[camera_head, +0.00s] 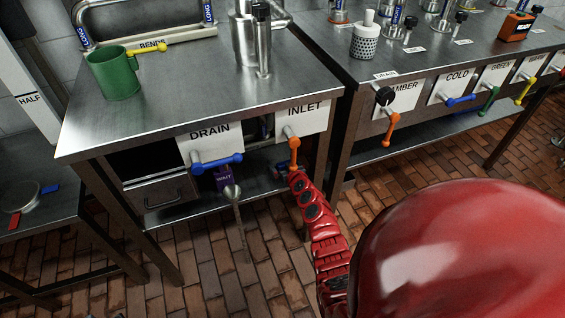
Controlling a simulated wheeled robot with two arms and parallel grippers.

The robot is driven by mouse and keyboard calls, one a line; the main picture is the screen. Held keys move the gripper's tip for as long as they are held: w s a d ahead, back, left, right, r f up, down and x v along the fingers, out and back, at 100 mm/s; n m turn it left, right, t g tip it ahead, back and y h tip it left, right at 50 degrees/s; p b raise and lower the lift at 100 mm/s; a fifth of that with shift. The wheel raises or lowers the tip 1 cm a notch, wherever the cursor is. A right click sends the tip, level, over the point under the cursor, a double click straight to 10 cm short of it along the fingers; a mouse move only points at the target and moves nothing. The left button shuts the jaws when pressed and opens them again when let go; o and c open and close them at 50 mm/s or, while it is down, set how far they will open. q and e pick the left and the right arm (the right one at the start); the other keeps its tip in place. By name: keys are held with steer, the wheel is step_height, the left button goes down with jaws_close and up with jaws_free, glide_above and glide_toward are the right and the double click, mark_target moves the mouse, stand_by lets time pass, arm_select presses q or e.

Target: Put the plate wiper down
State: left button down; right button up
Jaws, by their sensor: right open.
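I cannot pick out the plate wiper for certain in this view. My right gripper (297,180) is at the far end of my red segmented arm, just below the INLET panel (303,118) and its orange valve handle (292,144). It is open, and I see nothing held in it. Its fingertips are small and partly merge with the dark space under the table, so I cannot tell whether they touch anything. My left gripper is not in view.
A steel table (185,98) carries a green mug (115,76) and a BENDS strip (160,43). The DRAIN panel (206,146) has a blue handle (217,163). A second table (440,60) stands right. Brick floor lies between.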

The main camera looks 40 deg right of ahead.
steer(key=shift+r+p, duration=0.25)
steer(key=shift+p, duration=0.05)
steer(key=p+v, duration=0.6)
steer(key=v, duration=0.6)
steer(key=shift+f, duration=0.2)
